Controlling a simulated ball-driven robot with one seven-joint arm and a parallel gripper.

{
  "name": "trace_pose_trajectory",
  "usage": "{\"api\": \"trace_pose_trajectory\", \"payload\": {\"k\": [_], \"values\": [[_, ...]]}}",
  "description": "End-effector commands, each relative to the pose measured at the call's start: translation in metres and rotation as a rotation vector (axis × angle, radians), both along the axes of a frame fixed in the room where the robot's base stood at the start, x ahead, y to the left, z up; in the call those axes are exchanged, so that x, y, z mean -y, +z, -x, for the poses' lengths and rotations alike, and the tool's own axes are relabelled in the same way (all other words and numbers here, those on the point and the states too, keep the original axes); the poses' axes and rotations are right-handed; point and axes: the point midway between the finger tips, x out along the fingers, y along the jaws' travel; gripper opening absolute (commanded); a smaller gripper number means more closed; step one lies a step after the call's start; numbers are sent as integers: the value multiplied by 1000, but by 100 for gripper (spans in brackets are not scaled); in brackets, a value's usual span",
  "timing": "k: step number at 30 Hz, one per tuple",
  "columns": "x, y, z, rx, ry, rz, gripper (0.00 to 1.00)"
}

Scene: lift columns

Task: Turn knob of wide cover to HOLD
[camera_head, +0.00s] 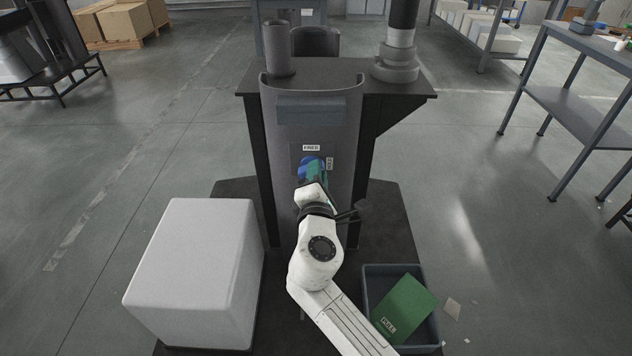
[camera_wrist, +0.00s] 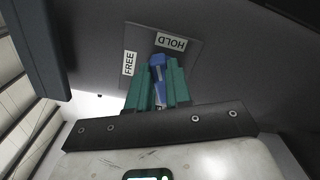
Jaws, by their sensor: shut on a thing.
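The wide cover (camera_head: 345,110) is a dark grey curved panel standing upright on the frame in front of me. In the wrist view the FREE label (camera_wrist: 129,63) is left of the knob and the HOLD label (camera_wrist: 172,43) is above and right. The knob's visible end points up, close to the HOLD label's left end. My gripper (camera_wrist: 159,85) has green fingers on both sides of the knob and is shut on it. The fingers hide part of the knob.
A large pale block (camera_head: 190,270) stands at the left. A dark bin (camera_head: 430,335) with a green labelled plate (camera_head: 404,308) stands at the right. A grey cylinder (camera_head: 277,50) and a dark column (camera_head: 398,50) rise behind the cover. Open floor lies on both sides.

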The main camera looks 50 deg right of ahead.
Motion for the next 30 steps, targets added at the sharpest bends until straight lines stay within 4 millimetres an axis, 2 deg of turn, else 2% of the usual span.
{"api": "trace_pose_trajectory", "payload": {"k": [1, 15, 30], "values": [[0, -5, 0, 36, 0, -27, 0], [1, -8, 1, 292, 0, -229, 0], [1, -8, 2, 361, -2, -285, 0]]}}
